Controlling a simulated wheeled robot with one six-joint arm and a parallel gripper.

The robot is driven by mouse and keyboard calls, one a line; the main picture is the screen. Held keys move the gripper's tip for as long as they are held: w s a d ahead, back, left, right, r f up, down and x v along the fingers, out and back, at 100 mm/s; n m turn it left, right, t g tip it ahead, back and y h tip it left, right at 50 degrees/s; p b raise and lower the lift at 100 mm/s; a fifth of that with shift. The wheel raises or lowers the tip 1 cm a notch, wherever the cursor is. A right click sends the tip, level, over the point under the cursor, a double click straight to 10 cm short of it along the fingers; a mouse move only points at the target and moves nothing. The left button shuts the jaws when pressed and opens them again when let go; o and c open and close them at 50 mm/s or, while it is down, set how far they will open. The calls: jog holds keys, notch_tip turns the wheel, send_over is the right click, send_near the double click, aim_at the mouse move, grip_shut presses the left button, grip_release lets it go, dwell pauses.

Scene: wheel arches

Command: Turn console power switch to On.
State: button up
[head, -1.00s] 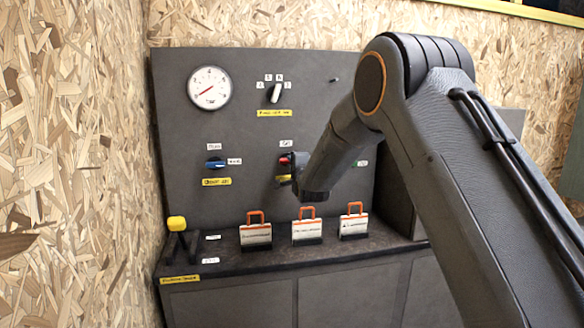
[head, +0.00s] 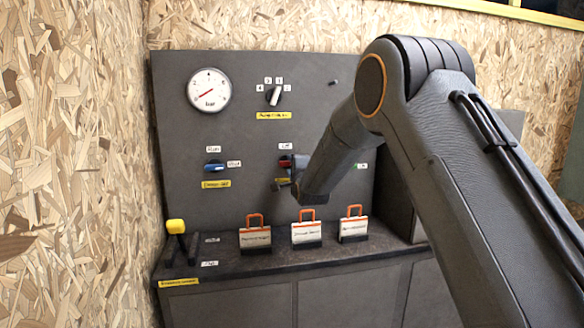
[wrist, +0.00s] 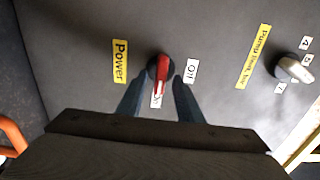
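The power switch is a red handle (wrist: 161,73) on a dark round base, seen in the wrist view on the grey panel. The handle points toward the lower label (wrist: 157,98), which is partly hidden and hard to read. A label reading "ON" (wrist: 191,70) stands right of the switch, and a yellow "Power" label (wrist: 120,61) stands left. My gripper (wrist: 158,82) is open, with one finger on either side of the handle; whether they touch it I cannot tell.
A selector knob (head: 273,95) and a gauge (head: 209,90) sit higher on the panel, and a blue switch (head: 214,166) to the left. Several orange-handled tags (head: 306,232) stand on the ledge below, beside a yellow-topped lever (head: 176,226). A chipboard wall (head: 75,160) closes the left side.

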jog(key=v, duration=0.7)
jog(key=shift+s+b, duration=0.3)
jog(key=shift+s, duration=0.1)
jog(key=shift+d, duration=0.2)
jog(key=s+d+f+n+g+h+p, duration=0.2)
jog(key=s+d+f+n+g, duration=0.25)
jog(key=s+d, duration=0.35)
jog(key=s+d+f+n+g+h+p, duration=0.2)
jog(key=s+d+f+n+g, duration=0.15)
jog(key=s+d+f, duration=0.5)
jog(key=s+d+n+g+p, duration=0.1)
jog(key=s+d+n+g, duration=0.2)
jog(key=s, duration=1.3)
jog(key=s+d+n+g+h+p, duration=0.1)
jog(key=s+d+n+g, duration=0.3)
jog(key=s, duration=1.3)
jog(key=shift+s+f+g+p, duration=0.2)
jog(key=shift+f+g+p, duration=0.3)
jog(key=shift+g, duration=0.7)
jog(key=shift+d+r, duration=0.15)
jog(key=shift+d, duration=0.05)
jog(key=shift+c, duration=0.2)
